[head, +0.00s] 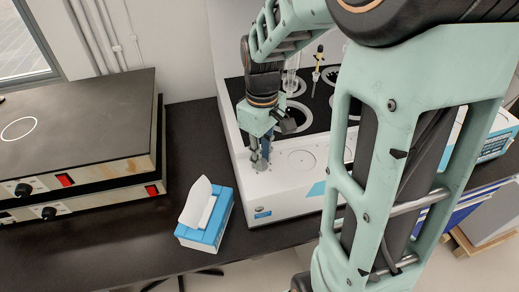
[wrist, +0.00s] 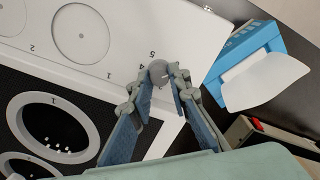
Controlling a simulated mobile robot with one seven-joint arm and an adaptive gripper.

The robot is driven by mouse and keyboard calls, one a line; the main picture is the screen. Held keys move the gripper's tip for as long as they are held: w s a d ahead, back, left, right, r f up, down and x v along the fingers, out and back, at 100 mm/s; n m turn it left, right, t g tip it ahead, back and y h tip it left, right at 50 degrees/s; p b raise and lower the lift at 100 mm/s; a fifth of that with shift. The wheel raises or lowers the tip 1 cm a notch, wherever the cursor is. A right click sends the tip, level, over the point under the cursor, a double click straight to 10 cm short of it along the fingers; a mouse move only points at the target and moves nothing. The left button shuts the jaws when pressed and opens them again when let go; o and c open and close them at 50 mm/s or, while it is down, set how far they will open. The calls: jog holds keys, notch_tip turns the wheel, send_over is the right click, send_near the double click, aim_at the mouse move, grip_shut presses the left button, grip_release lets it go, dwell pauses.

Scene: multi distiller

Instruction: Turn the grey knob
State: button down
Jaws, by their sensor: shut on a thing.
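The grey knob (wrist: 158,73) sits on the white top of the distiller near its corner, with the numbers 4 and 5 printed beside it. In the wrist view my gripper (wrist: 160,80) has its two fingertips on either side of the knob, shut on it. In the head view my gripper (head: 261,163) points down at the front left corner of the white distiller (head: 285,208). The knob is mostly hidden by the fingers there.
A blue and white tissue box (head: 207,222) stands on the black bench left of the distiller; it also shows in the wrist view (wrist: 245,55). Stacked hot plates (head: 75,130) with black knobs and red switches stand further left. Glassware (head: 292,80) stands in the distiller's black well.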

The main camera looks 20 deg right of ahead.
dwell(0.3)
jog(key=c, duration=1.8)
grip_release()
notch_tip(320, 180, up, 12)
jog(key=shift+r, duration=0.1)
